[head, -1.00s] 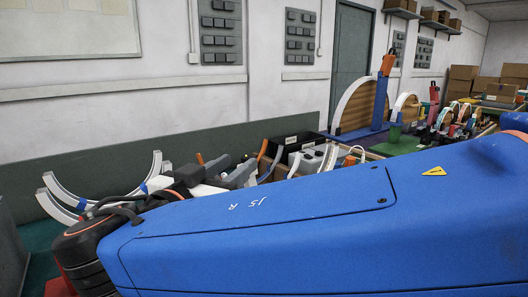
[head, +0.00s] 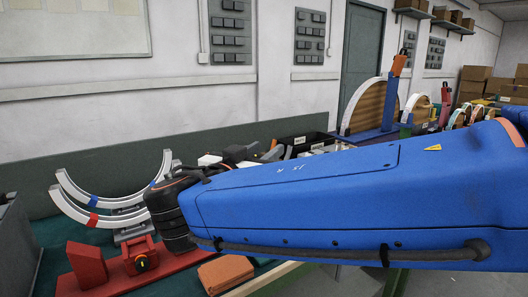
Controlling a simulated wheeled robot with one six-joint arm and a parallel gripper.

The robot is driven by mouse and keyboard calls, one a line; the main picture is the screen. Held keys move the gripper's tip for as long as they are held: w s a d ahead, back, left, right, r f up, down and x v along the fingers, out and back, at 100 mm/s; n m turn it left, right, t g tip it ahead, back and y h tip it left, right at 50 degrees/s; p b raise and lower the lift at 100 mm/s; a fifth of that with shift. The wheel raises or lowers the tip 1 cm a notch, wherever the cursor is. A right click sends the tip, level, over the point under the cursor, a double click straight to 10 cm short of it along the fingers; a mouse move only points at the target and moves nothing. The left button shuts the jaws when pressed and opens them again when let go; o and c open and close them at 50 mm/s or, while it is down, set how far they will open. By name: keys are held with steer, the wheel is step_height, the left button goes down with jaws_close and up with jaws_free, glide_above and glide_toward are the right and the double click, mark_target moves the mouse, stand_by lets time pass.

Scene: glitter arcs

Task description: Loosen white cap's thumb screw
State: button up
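My blue arm fills the right and middle of the head view, ending in a black wrist joint at the left. Dark and white shapes (head: 225,157) just behind the arm may be my gripper; its fingertips cannot be made out, nor whether it holds anything. I cannot pick out a white cap or its thumb screw with certainty. Two white arcs (head: 75,205) with red and blue bands rest on grey stands left of the wrist.
A red angled block (head: 87,266) stands on a red base beside the knob. An orange-brown pad (head: 226,273) lies at the front edge. A large wooden-backed arc (head: 372,108) and a blue post (head: 390,100) stand farther back. My arm hides much of the bench.

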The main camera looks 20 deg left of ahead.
steer(key=shift+c, duration=0.5)
jaws_close()
steer(key=shift+a+n+g+y, duration=0.15)
steer(key=shift+a+n+y, duration=0.15)
steer(key=shift+n+y, duration=0.85)
steer(key=shift+a+n+g+y, duration=0.1)
steer(key=shift+a+n+y, duration=0.4)
steer(key=shift+y, duration=1.15)
steer(key=shift+a+n+g+y, duration=0.1)
steer(key=shift+n+g+y, duration=0.05)
steer(key=shift+n+y, duration=1.1)
steer(key=shift+o, duration=0.5)
jaws_free()
steer(key=shift+s, duration=0.1)
